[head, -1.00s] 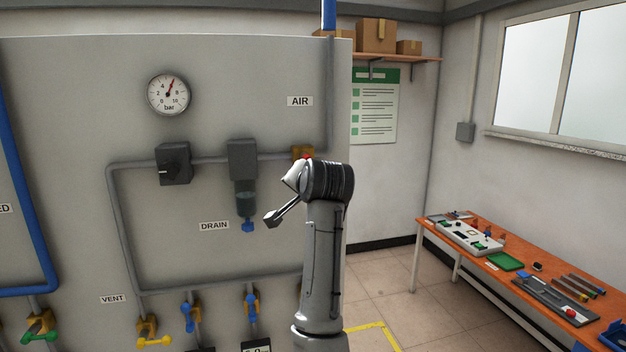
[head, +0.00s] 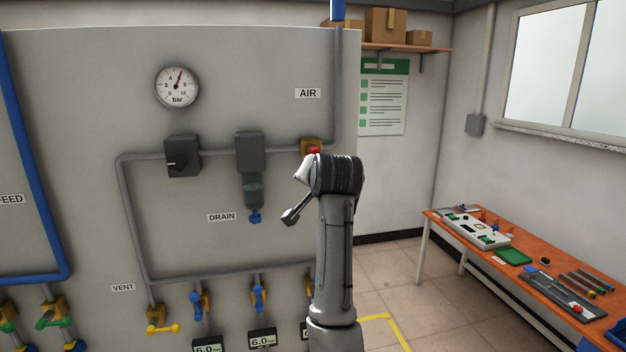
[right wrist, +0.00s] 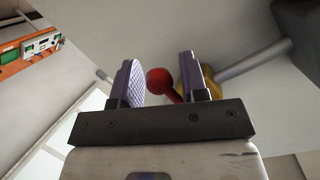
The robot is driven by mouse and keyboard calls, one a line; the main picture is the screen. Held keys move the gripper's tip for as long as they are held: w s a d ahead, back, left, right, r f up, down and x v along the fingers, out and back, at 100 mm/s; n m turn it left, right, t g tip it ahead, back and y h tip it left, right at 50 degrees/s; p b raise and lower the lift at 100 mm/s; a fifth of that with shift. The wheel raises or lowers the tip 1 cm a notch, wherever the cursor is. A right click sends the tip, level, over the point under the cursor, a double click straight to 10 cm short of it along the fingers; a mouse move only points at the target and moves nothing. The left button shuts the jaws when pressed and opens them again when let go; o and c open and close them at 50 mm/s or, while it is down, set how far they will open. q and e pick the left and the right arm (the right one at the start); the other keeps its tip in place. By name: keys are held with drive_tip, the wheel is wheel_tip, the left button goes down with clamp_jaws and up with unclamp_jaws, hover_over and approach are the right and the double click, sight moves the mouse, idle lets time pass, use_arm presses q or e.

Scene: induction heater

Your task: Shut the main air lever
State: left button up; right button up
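The main air lever is a red lever on a brass valve (head: 310,144), on the grey pipe under the AIR label. In the head view only its red tip (head: 314,150) shows above my right wrist, which hides the rest. In the right wrist view its red ball knob (right wrist: 158,80) sits between the two fingers of my right gripper (right wrist: 158,60), with a gap to the left finger. The brass valve body (right wrist: 209,82) is behind the right finger. My right gripper is open. My left gripper is in neither view.
The grey panel carries a pressure gauge (head: 177,87) reading about 6 bar, a dark regulator box (head: 182,156) and a filter bowl (head: 252,188). Several small valves line its bottom. An orange workbench (head: 480,221) stands at the right, with clear floor between.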

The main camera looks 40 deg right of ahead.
drive_tip(key=o, duration=0.4)
drive_tip(key=shift+s+d+r, duration=0.1)
drive_tip(key=shift+d+r, duration=0.05)
drive_tip(key=shift+d, duration=0.1)
drive_tip(key=shift+a, duration=0.1)
drive_tip(key=shift+a, duration=0.1)
drive_tip(key=shift+s+a, duration=0.15)
drive_tip(key=shift+s, duration=0.1)
drive_tip(key=shift+b+v, duration=2.35)
drive_tip(key=shift+v, duration=4.25)
